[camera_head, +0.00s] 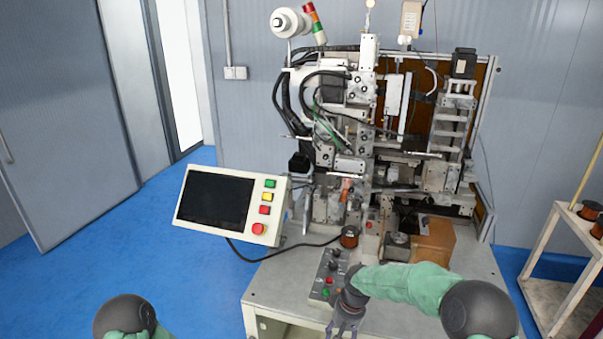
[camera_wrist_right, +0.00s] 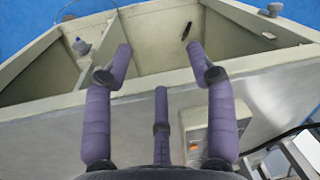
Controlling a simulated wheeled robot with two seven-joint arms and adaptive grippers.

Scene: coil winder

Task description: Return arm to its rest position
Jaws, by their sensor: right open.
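My right arm in its green sleeve reaches in from the lower right of the head view. My right gripper (camera_head: 345,325) hangs over the front edge of the machine's bench (camera_head: 285,280), beside the button box. In the right wrist view its purple-grey fingers (camera_wrist_right: 160,60) are spread apart with nothing between them. Of my left arm, only a dark round joint and a bit of green sleeve show at the lower left of the head view; the left gripper is out of frame.
The coil winder (camera_head: 345,130) stands at the back of the bench. A button box (camera_head: 328,276) and a copper spool (camera_head: 350,237) are close to my right forearm. A screen panel (camera_head: 230,205) juts out left. A shelf (camera_head: 548,265) stands right. Blue floor is clear at left.

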